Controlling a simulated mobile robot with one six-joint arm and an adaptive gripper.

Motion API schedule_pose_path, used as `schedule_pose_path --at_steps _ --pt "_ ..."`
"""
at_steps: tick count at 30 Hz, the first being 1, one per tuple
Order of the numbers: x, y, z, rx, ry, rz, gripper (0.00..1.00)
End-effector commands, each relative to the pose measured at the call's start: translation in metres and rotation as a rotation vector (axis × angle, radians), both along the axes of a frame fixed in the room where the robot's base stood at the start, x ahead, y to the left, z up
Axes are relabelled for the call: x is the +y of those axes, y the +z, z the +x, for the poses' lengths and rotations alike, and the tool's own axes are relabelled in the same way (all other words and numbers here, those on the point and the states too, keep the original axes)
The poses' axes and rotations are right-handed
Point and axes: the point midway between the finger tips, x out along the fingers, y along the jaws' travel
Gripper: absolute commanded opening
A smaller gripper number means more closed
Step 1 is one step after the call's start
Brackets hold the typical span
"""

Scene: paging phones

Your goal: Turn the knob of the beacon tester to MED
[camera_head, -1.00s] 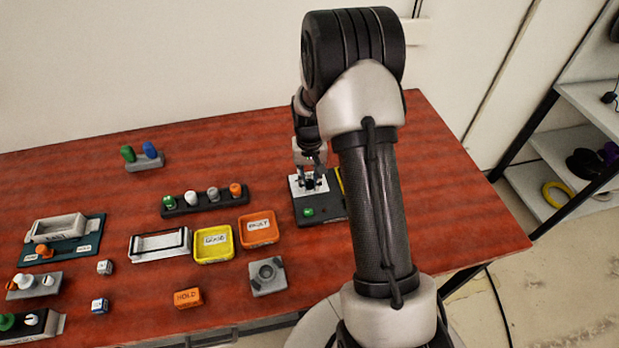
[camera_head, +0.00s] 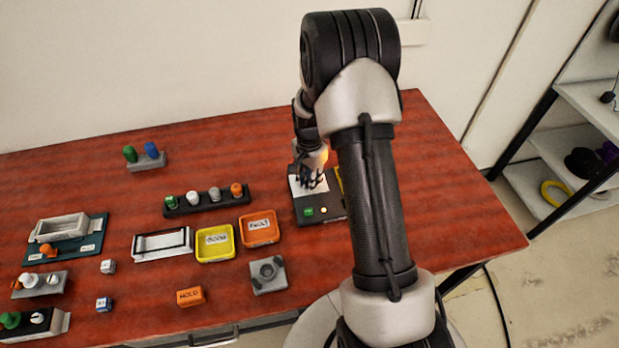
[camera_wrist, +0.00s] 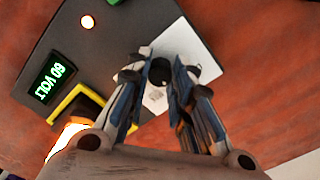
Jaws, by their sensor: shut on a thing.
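The beacon tester is a dark box on the red table, seen in the head view (camera_head: 331,217) and in the wrist view (camera_wrist: 120,45). A white dial plate (camera_wrist: 187,44) lies on it, its markings too small or covered to read. My gripper (camera_wrist: 160,76) is shut on the black knob (camera_wrist: 160,70) in the plate's middle; in the head view my gripper (camera_head: 312,186) hides the knob. A green display (camera_wrist: 56,81) reads "60 VOLT". A small lamp (camera_wrist: 87,21) is lit. A bright orange beacon (camera_wrist: 70,134) glows beside a yellow edge.
Left of the tester stand a yellow tray (camera_head: 215,257), an orange tray (camera_head: 275,240) and a dark strip with several colored knobs (camera_head: 210,205). A grey block (camera_head: 268,289) is in front. Bare table lies around the tester's front.

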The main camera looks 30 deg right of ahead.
Motion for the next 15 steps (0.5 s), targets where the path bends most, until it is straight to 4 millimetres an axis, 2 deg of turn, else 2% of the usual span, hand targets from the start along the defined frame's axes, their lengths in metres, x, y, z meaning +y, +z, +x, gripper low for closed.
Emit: schedule_pose_path --at_steps 15 --pt "0.0000 0.0001 0.0002 0.000 -0.101 0.000 0.00"
